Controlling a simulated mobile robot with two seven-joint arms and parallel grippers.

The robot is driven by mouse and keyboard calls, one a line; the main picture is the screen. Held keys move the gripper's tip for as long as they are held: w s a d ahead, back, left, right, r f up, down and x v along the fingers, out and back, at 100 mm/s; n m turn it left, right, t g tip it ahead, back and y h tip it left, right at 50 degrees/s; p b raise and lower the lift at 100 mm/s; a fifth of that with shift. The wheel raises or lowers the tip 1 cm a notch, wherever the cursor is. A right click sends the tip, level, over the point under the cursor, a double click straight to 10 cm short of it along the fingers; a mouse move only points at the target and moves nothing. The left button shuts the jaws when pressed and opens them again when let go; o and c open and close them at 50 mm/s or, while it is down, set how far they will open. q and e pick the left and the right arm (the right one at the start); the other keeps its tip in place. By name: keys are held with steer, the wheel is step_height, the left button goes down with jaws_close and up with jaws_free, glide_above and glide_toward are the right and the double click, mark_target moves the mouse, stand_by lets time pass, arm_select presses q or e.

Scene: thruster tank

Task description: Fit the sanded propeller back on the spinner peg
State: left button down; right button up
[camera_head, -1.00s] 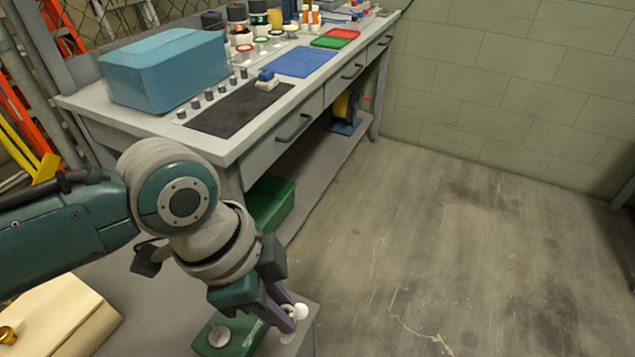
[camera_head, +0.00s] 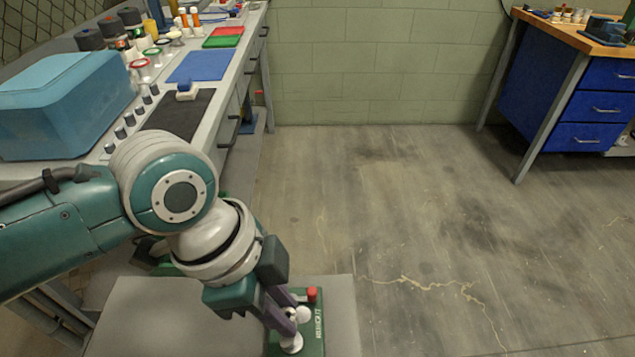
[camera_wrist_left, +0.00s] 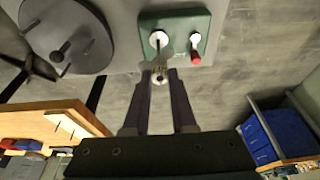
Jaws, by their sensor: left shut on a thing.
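My left gripper (camera_head: 287,305) is shut on a small pale propeller (camera_head: 303,314), partly hidden by the fingers. The wrist view also shows the gripper (camera_wrist_left: 160,80) with the propeller (camera_wrist_left: 155,67) at its fingertips. A green board (camera_head: 315,325) lies under and beside the fingertips on a grey surface. In the wrist view the board (camera_wrist_left: 177,22) carries two white discs. One has a thin dark peg (camera_wrist_left: 156,43), close beyond the propeller; the other has a red-tipped peg (camera_wrist_left: 195,55). I cannot tell whether the propeller touches a peg. My right gripper is not in view.
A grey table top (camera_head: 150,310) lies under the board. A workbench at the left holds a blue box (camera_head: 60,110), a black mat (camera_head: 180,115) and several bottles. A blue drawer bench (camera_head: 570,95) stands far right. The concrete floor (camera_head: 420,220) between is open.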

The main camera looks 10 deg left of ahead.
arm_select(q)
steer(key=shift+f, duration=0.15)
stand_by(0.4)
steer(key=shift+f, duration=0.25)
stand_by(0.5)
steer(key=shift+f, duration=0.2)
stand_by(0.3)
steer(key=shift+f+b, duration=0.3)
steer(key=shift+f, duration=0.2)
steer(key=shift+f, duration=0.1)
steer(key=shift+f+b, duration=0.5)
steer(key=shift+f, duration=0.1)
steer(key=shift+f, duration=0.25)
stand_by(0.4)
steer(key=shift+f+b, duration=0.35)
steer(key=shift+b, duration=0.15)
steer(key=shift+f+b, duration=0.3)
steer(key=shift+f, duration=0.25)
